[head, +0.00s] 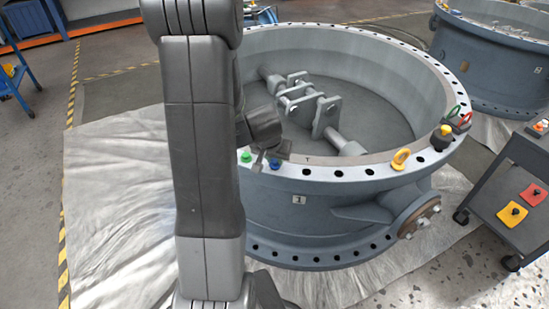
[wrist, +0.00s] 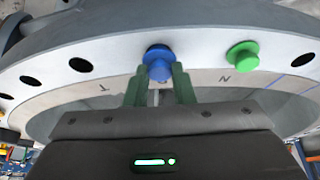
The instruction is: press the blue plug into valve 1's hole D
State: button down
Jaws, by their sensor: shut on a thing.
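Valve 1 (head: 300,228) is a large grey ring-shaped body with a "1" label and a light flange with dark holes. My gripper (wrist: 158,80) is shut on the blue plug (wrist: 159,58), one finger on each side. The plug is at a hole position on the flange (wrist: 115,52); its lower part and the hole are hidden, so I cannot tell how deep it sits. The letter behind the fingers is mostly covered. In the head view the blue plug (head: 275,164) shows below my gripper (head: 272,154). A green plug (wrist: 241,56) sits one hole to the right in the wrist view.
Open holes (wrist: 79,64) lie left of the blue plug in the wrist view. Another valve (head: 495,65) stands behind.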

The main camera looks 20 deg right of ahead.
jog(key=shift+f, duration=0.25)
jog(key=shift+f+b, duration=0.35)
jog(key=shift+b, duration=0.25)
jog(key=c, duration=0.7)
grip_release()
jog(key=shift+r, duration=0.1)
jog(key=shift+o, duration=0.2)
jog(key=shift+r+p, duration=2.4)
jog(key=shift+r, duration=0.7)
jog(key=shift+f, duration=0.15)
